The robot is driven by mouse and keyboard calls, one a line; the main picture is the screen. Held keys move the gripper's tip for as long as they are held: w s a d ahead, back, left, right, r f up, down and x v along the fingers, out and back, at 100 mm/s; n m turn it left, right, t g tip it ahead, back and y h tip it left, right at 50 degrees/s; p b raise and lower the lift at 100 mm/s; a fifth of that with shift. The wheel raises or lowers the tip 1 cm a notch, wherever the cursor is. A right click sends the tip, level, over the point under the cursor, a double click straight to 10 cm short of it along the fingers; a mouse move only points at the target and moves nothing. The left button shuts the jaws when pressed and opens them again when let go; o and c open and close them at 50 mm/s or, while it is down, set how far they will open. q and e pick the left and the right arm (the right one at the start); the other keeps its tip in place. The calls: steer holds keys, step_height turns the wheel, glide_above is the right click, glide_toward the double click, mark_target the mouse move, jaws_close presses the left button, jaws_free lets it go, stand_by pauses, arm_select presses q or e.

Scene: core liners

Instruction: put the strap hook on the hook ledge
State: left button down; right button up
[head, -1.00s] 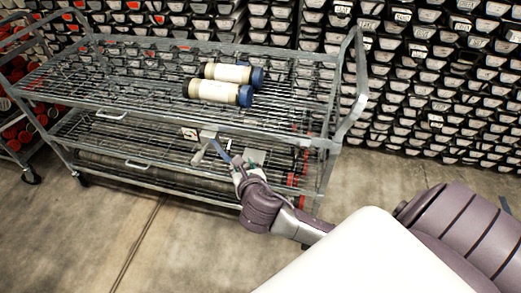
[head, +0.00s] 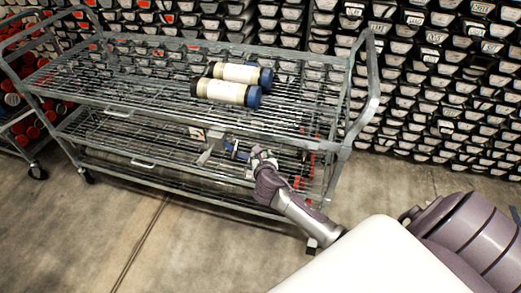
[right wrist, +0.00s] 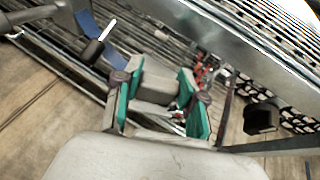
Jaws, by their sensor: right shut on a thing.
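My right gripper (head: 262,158) is at the front of the wire cart, level with its lower shelves. In the right wrist view its green-padded fingers (right wrist: 160,100) are closed around a grey block-like piece (right wrist: 155,85), which I take to be part of the strap hook. A blue strap (right wrist: 88,55) runs up and left from beside the left finger; it also shows in the head view (head: 232,147) left of the gripper. A small grey plate (head: 214,134) sits under the upper shelf's front edge, perhaps the hook ledge. The hook's tip cannot be made out. My left gripper is out of view.
Two cream cylinders with blue ends (head: 228,91) lie on the cart's top shelf (head: 130,75). The shelf's metal front rail (right wrist: 215,40) passes close above the gripper. Stacked core trays (head: 440,90) fill the back wall. The floor in front (head: 100,230) is clear.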

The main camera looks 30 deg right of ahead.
steer(key=shift+w+d, duration=0.15)
steer(key=shift+w, duration=0.15)
steer(key=w, duration=0.1)
steer(key=w+d, duration=0.2)
steer(key=shift+w+r, duration=0.1)
steer(key=shift+w, duration=0.2)
steer(key=shift+s+a+f, duration=0.15)
steer(key=shift+f, duration=0.75)
arm_select(q)
steer(key=shift+w+f, duration=0.2)
steer(key=shift+w, duration=0.2)
arm_select(e)
steer(key=shift+r, duration=0.1)
arm_select(q)
steer(key=shift+s, duration=0.1)
steer(key=shift+s, duration=0.1)
arm_select(e)
steer(key=shift+f+b, duration=0.2)
steer(key=shift+b, duration=0.1)
steer(key=o, duration=1.2)
steer(key=shift+r, duration=0.1)
